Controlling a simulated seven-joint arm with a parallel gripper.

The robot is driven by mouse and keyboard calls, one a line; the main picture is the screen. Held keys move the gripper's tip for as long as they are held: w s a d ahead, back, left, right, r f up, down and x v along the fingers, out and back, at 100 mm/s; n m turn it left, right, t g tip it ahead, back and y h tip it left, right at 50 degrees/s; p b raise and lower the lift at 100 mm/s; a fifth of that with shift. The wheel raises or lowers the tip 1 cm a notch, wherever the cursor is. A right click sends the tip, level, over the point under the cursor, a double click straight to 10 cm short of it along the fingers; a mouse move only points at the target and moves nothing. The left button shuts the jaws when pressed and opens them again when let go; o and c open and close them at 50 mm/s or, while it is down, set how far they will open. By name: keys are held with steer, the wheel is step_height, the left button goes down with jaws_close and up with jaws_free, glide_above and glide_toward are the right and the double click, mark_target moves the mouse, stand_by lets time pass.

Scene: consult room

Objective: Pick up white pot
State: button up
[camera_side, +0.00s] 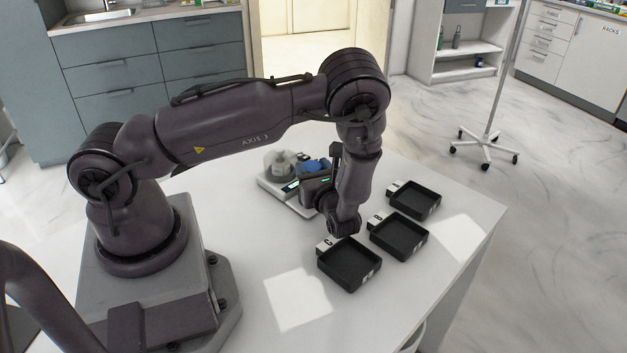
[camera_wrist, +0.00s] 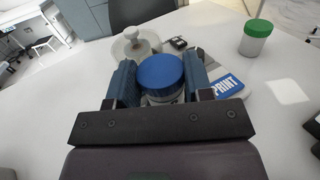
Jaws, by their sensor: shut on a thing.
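The white pot (camera_wrist: 160,98) has a wide blue lid (camera_wrist: 161,70) and stands upright between the fingers in the wrist view. My gripper (camera_wrist: 159,80) is shut on it, with one dark blue finger pressed to each side. In the side view, the blue lid (camera_side: 313,165) shows behind my wrist; the pot's body is hidden there. The pot is over or beside a white device with a small screen (camera_side: 291,186). I cannot tell whether its base touches anything.
A pale knobbed round object (camera_wrist: 137,43) sits beyond the pot. A green-lidded white jar (camera_wrist: 254,38) stands at the right. Three black trays (camera_side: 349,263) (camera_side: 399,236) (camera_side: 414,200) with small labels line the table's right side. Bare table lies at the front.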

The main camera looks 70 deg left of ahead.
steer(key=s+d+r, duration=0.7)
steer(key=s+r, duration=0.2)
steer(key=s, duration=0.3)
steer(key=m+t+h, duration=1.3)
steer(key=m+t, duration=0.1)
steer(key=t, duration=0.2)
glide_above(345, 269)
step_height(345, 269, down, 10)
steer(key=shift+r, duration=0.25)
steer(key=shift+f, duration=1.95)
steer(key=shift+f, duration=0.1)
